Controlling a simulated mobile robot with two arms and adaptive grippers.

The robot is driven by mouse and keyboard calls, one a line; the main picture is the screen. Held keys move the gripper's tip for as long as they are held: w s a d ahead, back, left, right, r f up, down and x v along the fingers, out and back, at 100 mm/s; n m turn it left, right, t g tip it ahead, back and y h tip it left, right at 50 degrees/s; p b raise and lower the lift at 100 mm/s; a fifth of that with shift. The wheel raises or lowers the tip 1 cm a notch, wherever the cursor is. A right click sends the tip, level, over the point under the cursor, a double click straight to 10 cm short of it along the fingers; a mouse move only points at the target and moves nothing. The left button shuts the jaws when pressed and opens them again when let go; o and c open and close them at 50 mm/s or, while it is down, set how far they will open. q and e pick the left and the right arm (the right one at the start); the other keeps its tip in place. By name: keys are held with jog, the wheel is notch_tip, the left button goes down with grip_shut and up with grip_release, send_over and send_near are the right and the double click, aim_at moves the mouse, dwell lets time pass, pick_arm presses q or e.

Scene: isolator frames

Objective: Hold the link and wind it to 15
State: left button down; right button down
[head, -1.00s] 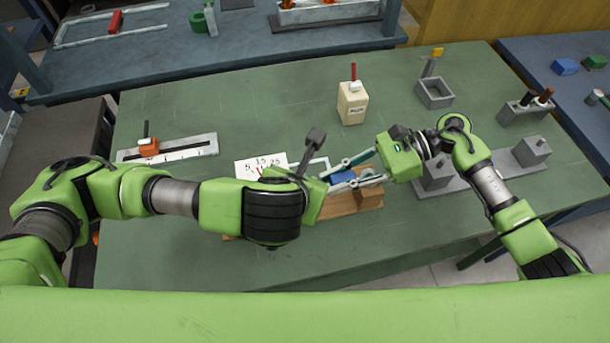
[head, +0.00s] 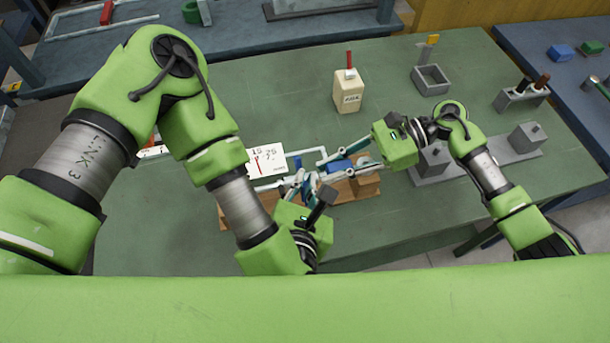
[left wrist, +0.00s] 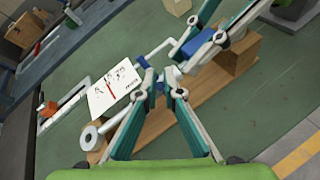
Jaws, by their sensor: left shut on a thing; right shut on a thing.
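A wooden base (head: 345,192) carries a white dial card (head: 266,160) with numbers and a red pointer; the exact reading is too small to tell. The base also shows in the left wrist view (left wrist: 185,92), with a pale rod and a grey disc (left wrist: 90,137) near the card. A blue block (head: 340,166), apparently the link, sits at the right part of the rig. My right gripper (head: 335,165) is shut on it from the right. My left gripper (left wrist: 165,78) is shut on a small blue part (left wrist: 160,88) above the base, partly hidden by its fingers.
A cream bottle-like block (head: 350,97) stands behind the rig. A grey open box (head: 431,83), a grey double-post stand (head: 480,160) and a rack with dark rods (head: 521,98) stand right. The green table (head: 230,90) is clear behind the card.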

pick_arm(q)
jog(key=shift+s+f, duration=0.35)
jog(key=shift+f, duration=0.05)
jog(key=shift+t, duration=0.4)
jog(key=shift+w+r, duration=0.15)
jog(key=shift+r, duration=0.05)
jog(key=c, duration=2.5)
grip_release()
jog(key=shift+t, duration=0.3)
jog(key=shift+w+a+g, duration=0.1)
jog(key=shift+a+g, duration=0.05)
jog(key=shift+g, duration=0.35)
